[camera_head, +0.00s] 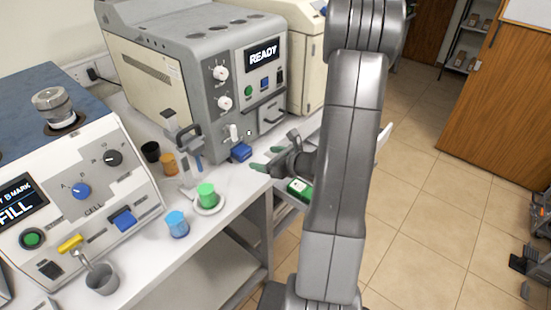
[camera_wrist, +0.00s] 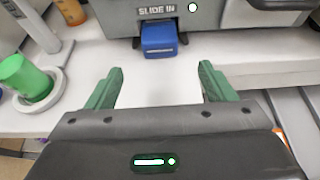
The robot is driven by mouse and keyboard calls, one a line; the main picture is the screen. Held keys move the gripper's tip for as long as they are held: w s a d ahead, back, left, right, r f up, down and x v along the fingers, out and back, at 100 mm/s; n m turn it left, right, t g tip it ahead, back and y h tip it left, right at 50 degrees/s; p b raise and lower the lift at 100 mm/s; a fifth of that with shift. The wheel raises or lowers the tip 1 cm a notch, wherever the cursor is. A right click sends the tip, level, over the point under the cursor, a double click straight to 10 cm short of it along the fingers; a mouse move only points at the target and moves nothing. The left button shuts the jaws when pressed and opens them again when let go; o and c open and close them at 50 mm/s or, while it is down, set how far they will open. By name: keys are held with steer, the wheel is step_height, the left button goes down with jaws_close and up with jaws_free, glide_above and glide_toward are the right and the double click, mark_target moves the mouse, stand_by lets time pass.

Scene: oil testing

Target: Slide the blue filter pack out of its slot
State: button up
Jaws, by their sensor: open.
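The blue filter pack (camera_wrist: 159,38) sits in a slot low on the front of the grey machine, under a "SLIDE IN" label, with its front end sticking out. It also shows in the head view (camera_head: 241,152) at the machine's foot. My gripper (camera_wrist: 160,85) is open and empty, its two green fingers spread apart. The fingers point toward the pack, with a clear gap of white bench between them and it. In the head view my gripper (camera_head: 262,160) is just right of the pack, over the bench edge. The pack's back part is hidden inside the machine.
A green cup (camera_wrist: 25,80) stands on a white round dish (camera_wrist: 48,98) at the left. A blue cup (camera_head: 177,224) and an amber cup (camera_head: 168,164) stand on the white bench (camera_head: 226,214).

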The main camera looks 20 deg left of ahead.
mark_target(247, 154)
steer(key=p+x, duration=0.1)
steer(key=x, duration=0.8)
steer(key=shift+w+a+f+p, duration=0.15)
steer(key=shift+a+p, duration=0.1)
steer(key=shift+p, duration=0.05)
